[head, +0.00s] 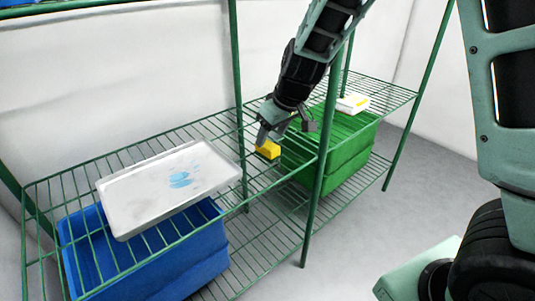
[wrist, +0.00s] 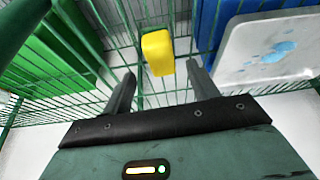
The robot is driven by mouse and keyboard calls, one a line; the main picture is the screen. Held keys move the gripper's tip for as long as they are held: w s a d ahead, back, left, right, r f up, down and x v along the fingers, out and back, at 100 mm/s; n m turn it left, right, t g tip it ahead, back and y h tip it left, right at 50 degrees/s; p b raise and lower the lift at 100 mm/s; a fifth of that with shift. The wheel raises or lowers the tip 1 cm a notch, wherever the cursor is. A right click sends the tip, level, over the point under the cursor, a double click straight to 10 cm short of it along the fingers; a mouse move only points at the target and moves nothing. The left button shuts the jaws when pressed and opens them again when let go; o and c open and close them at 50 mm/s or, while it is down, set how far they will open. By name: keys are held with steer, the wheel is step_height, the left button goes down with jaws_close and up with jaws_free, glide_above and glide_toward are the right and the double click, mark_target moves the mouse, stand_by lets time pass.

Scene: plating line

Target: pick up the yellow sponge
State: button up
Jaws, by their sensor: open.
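The yellow sponge (head: 268,149) lies on the upper wire shelf, between the white tray and the part of the shelf above the green crate. In the wrist view the sponge (wrist: 158,53) shows ahead of the fingertips, roughly midway between them. My gripper (head: 286,126) is just above and beside the sponge in the head view. Its two fingers (wrist: 162,78) are apart with nothing between them. I cannot tell the exact gap between the fingertips and the sponge.
A white tray (head: 135,205) with a blue smear lies on the shelf to the left. A blue crate (head: 205,262) and a green crate (head: 345,160) sit below. A small white item (head: 352,103) lies farther right. A green post (head: 322,175) stands close to my arm.

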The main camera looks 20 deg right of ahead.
mark_target(267, 143)
steer(key=b+x, duration=0.2)
steer(key=x, duration=0.3)
steer(key=shift+s, duration=0.1)
steer(key=c, duration=1)
steer(key=shift+c, duration=0.2)
steer(key=shift+r, duration=0.15)
